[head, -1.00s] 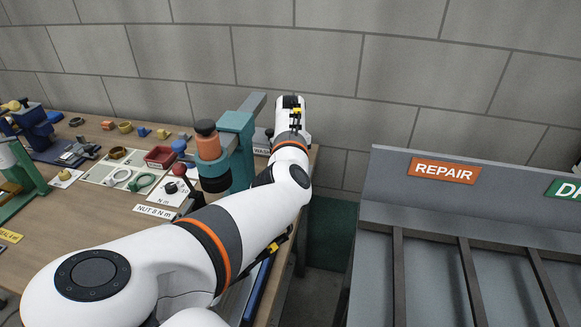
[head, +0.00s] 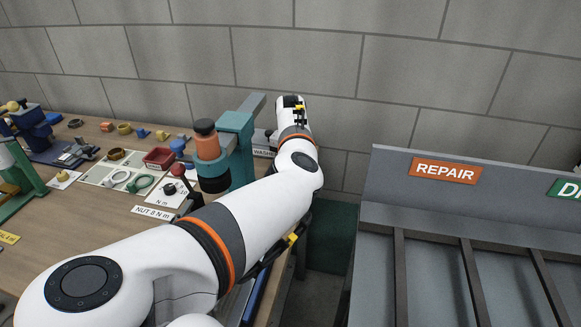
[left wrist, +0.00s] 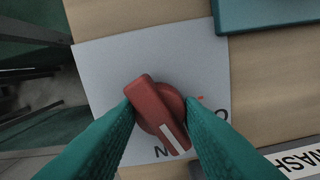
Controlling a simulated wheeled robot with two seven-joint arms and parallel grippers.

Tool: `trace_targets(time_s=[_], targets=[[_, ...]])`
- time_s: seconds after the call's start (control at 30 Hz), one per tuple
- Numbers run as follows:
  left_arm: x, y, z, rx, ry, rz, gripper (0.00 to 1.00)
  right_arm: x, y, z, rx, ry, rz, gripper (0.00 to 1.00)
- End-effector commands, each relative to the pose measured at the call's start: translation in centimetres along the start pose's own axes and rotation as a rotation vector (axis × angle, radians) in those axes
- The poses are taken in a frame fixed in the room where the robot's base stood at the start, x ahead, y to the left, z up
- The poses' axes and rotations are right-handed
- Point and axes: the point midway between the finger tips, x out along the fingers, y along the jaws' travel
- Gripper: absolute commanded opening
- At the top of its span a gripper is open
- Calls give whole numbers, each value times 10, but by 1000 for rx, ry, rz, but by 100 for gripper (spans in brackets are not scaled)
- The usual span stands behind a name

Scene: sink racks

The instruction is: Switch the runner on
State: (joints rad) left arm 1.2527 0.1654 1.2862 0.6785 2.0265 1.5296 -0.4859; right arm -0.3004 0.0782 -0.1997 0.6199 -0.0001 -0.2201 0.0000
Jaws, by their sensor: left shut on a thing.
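In the left wrist view a red rotary knob (left wrist: 157,108) with a white stripe sits on a white plate (left wrist: 108,72). The stripe end points to the lower right, between a letter N and a letter like O; the rest of the lettering is hidden by my fingers. My left gripper (left wrist: 159,102) has its two green fingers on either side of the knob and is shut on it. In the head view my left arm reaches to the bench's far right corner, and its wrist hides the fingers and knob. My right gripper is not in view.
A teal press (head: 236,150) with an orange-and-black cylinder stands left of my wrist. A WASH label (left wrist: 299,160) lies near the knob plate. The wooden bench (head: 75,215) holds small parts at left. A grey rack marked REPAIR (head: 446,170) stands at right, across a gap.

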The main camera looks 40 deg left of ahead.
Motion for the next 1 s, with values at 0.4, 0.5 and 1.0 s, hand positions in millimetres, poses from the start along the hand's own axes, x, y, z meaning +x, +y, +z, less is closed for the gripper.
trace_targets(time_s=[0.4, 0.5, 1.0], targets=[[-1, 1, -1, 307, 2, 1, 11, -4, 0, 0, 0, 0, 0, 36], [-1, 1, 0, 351, 2, 1, 11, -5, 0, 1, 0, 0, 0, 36], [-1, 0, 0, 425, 1, -1, 11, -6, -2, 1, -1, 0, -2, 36]])
